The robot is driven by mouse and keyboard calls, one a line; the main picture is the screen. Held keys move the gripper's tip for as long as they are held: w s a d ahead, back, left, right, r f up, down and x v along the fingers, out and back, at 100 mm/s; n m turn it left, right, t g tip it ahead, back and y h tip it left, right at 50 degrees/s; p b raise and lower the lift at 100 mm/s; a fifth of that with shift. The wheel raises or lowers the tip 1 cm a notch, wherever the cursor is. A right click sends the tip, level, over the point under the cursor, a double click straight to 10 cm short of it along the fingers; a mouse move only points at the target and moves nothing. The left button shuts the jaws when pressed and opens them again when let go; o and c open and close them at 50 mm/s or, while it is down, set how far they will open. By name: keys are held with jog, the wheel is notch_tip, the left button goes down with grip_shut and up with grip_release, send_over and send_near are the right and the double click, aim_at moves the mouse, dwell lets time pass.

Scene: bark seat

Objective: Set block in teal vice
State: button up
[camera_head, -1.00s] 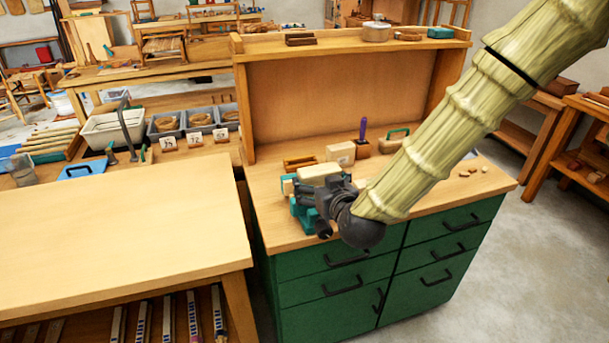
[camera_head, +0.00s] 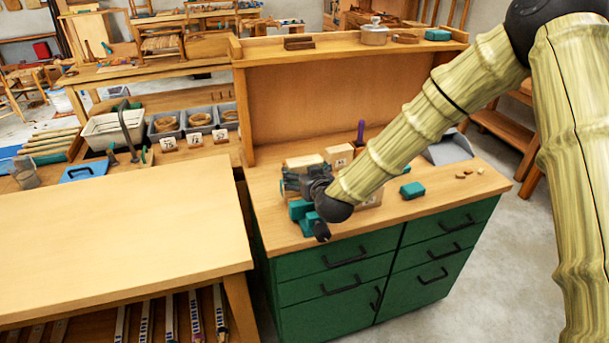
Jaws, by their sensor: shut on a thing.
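A pale wooden block (camera_head: 304,162) shows just behind and above my dark gripper (camera_head: 292,181). My gripper is shut on it, though the fingers hide much of the contact. The teal vice (camera_head: 300,210) stands near the front left corner of the green cabinet's wooden top. My gripper is directly over and behind the vice and covers most of it. The vice's jaws are hidden, so I cannot tell whether the block is between them.
Another pale block with a label (camera_head: 339,156) and a purple-handled tool (camera_head: 361,132) stand behind. A teal block (camera_head: 412,190) and small pieces lie to the right on the cabinet top (camera_head: 440,200). A raised back panel (camera_head: 330,100) closes off the rear.

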jog(key=shift+f, duration=0.7)
jog(key=shift+f+b, duration=0.3)
jog(key=shift+f, duration=0.35)
jog(key=o, duration=1)
jog(key=shift+o, duration=0.2)
jog(key=shift+r, duration=0.1)
jog(key=shift+r+p, duration=0.3)
jog(key=shift+p, duration=0.05)
jog(key=b+v, duration=0.2)
jog(key=v, duration=1)
jog(key=shift+b, duration=0.3)
